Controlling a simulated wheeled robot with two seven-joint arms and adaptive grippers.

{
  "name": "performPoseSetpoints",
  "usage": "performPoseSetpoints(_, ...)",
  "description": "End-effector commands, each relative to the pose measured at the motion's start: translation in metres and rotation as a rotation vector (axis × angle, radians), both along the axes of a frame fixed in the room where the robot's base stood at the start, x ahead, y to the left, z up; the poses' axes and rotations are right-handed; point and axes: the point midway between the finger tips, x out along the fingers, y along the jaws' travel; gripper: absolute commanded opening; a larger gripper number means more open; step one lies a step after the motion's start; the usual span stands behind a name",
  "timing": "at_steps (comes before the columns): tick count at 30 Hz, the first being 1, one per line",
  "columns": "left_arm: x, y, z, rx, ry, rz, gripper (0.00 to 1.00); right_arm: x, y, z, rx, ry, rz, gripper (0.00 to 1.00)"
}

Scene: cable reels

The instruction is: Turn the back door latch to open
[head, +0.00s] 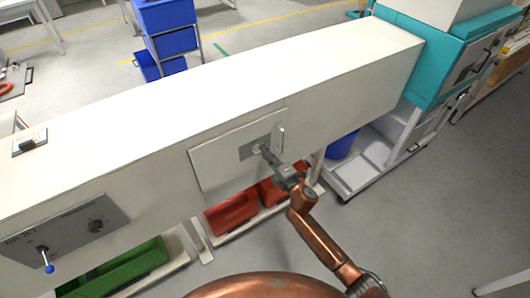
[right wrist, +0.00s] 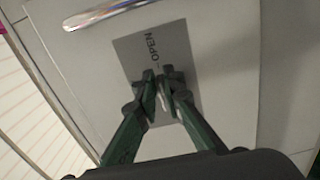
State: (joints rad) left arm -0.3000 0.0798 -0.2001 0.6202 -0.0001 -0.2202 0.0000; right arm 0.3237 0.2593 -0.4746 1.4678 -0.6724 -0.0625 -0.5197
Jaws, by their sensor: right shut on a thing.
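The back door (head: 218,172) is a pale panel on the front of the long white machine housing, and it looks closed. A grey plate (head: 248,151) on it carries the latch; in the right wrist view the plate (right wrist: 183,60) reads "OPEN". My right gripper (head: 265,152) reaches the plate from the lower right. In the right wrist view its dark green fingers (right wrist: 163,84) are shut on the latch (right wrist: 163,100), a small pale piece mostly hidden between them. The latch's exact angle is hard to tell. My left gripper is not in view.
A metal bar handle (head: 280,138) stands on the door right of the plate. A control panel (head: 75,232) with a blue-tipped lever is at left. Red bins (head: 232,212) and a green bin (head: 120,270) sit below the housing. Open floor (head: 440,200) lies to the right.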

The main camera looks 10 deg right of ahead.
Motion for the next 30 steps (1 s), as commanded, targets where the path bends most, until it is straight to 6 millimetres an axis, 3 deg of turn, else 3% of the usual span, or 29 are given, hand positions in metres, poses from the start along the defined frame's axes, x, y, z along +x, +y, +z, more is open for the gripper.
performPoseSetpoints(3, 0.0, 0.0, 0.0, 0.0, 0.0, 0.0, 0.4, 0.001, 0.001, 0.002, 0.002, -0.002, 0.001, 0.0)
performPoseSetpoints(4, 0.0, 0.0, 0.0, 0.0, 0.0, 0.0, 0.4, 0.001, 0.001, 0.002, 0.002, -0.002, 0.001, 0.1)
performPoseSetpoints(11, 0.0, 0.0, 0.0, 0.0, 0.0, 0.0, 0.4, 0.0, 0.001, 0.002, 0.001, -0.002, 0.001, 0.26)
performPoseSetpoints(22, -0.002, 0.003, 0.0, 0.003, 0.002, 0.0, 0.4, -0.004, -0.002, 0.0, -0.001, 0.0, 0.0, 0.26)
performPoseSetpoints(30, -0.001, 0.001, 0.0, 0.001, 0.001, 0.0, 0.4, -0.046, -0.023, -0.001, -0.001, 0.0, 0.001, 0.26)
